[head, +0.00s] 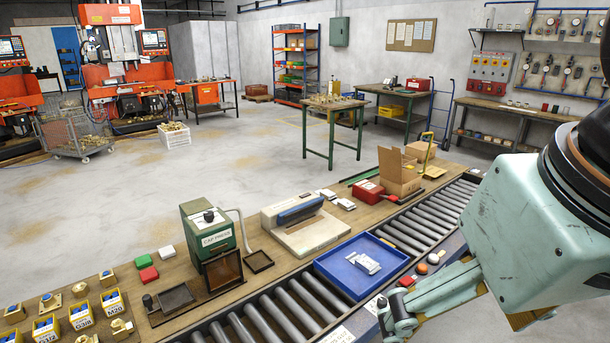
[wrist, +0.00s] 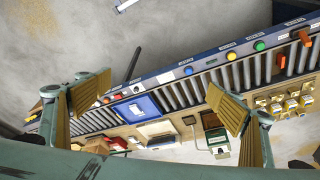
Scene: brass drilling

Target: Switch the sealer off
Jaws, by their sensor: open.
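The sealer (head: 306,228) is a cream bench machine with a blue bar across its top. It sits on the wooden bench behind the roller conveyor, between the green cap press and the small white packs. It also shows small in the wrist view (wrist: 156,128). I cannot make out its switch or its on/off state. My gripper (head: 400,308) is at the lower right in the head view, on the near side of the conveyor, apart from the sealer. In the wrist view its two tan-padded fingers (wrist: 158,108) are spread wide with nothing between them.
A blue tray (head: 353,279) holding white packs rests on the rollers in front of the sealer. The cap press (head: 212,240) stands to its left. A red device (head: 368,191) and an open carton (head: 400,179) stand to its right. Coloured buttons (wrist: 232,56) line the conveyor's near rail.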

